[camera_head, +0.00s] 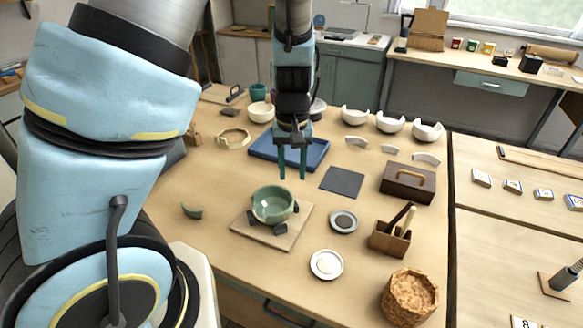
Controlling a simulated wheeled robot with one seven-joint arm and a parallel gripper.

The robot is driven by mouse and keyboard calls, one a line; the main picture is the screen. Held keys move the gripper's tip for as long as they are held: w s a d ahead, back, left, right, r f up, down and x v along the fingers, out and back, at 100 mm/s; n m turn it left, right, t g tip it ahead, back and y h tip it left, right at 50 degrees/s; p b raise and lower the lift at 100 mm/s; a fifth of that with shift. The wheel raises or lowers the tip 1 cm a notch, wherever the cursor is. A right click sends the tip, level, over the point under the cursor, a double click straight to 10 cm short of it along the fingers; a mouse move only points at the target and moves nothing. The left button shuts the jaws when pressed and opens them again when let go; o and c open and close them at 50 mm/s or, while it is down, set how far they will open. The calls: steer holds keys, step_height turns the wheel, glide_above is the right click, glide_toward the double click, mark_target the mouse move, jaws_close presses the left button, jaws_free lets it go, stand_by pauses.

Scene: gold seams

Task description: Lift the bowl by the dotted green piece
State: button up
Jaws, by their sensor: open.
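A green bowl (272,204) stands upright on a pale square board (254,235) near the middle of the table, with several small dark blocks around its base.
The blue tray (262,152) lies behind the bowl. A dark mat (342,181), a grey dish (343,220), a white dish (327,264), a wooden tool holder (391,239) and a dark handled box (407,183) stand to the right. Broken white bowls (390,122) stand behind.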

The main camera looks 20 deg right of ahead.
mark_target(292, 199)
steer(key=shift+f+b, duration=3.75)
steer(key=shift+f, duration=0.7)
steer(key=shift+c, duration=0.2)
jaws_close()
